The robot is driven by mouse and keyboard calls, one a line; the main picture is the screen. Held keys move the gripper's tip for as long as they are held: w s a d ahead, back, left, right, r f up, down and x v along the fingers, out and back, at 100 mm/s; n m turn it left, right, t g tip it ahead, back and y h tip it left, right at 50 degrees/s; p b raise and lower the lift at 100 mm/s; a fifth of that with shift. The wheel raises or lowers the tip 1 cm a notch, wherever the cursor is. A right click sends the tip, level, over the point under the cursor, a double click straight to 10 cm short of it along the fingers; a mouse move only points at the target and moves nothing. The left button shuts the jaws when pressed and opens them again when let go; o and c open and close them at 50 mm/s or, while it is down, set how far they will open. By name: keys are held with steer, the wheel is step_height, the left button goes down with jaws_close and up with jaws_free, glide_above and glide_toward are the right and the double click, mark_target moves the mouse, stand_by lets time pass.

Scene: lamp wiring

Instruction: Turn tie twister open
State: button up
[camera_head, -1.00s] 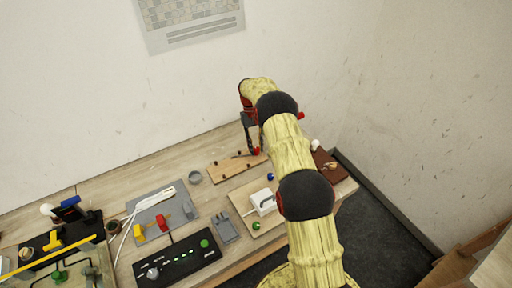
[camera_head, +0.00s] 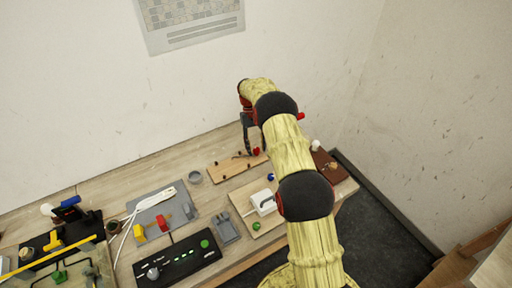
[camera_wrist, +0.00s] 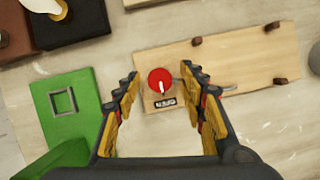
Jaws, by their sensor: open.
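The tie twister shows in the wrist view as a round red knob (camera_wrist: 160,81) with a white pointer mark, at the left end of a light wooden board (camera_wrist: 235,62). A small dark label sits just below the knob. In the head view the red knob (camera_head: 256,151) shows beside my gripper (camera_head: 250,150), at the right end of the wooden board (camera_head: 228,168). My gripper (camera_wrist: 159,90) is open in the wrist view, with one finger on each side of the knob. I cannot tell whether a finger touches it.
Several dark pegs (camera_wrist: 272,26) stand on the board. A green plate (camera_wrist: 70,115) with a square frame lies left of the gripper in the wrist view, and a dark block (camera_wrist: 70,25) lies above it. In the head view, a grey cup (camera_head: 195,177) stands left of the board.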

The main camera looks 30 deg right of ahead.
steer(key=v, duration=1.2)
steer(key=shift+w+f, duration=0.1)
stand_by(0.4)
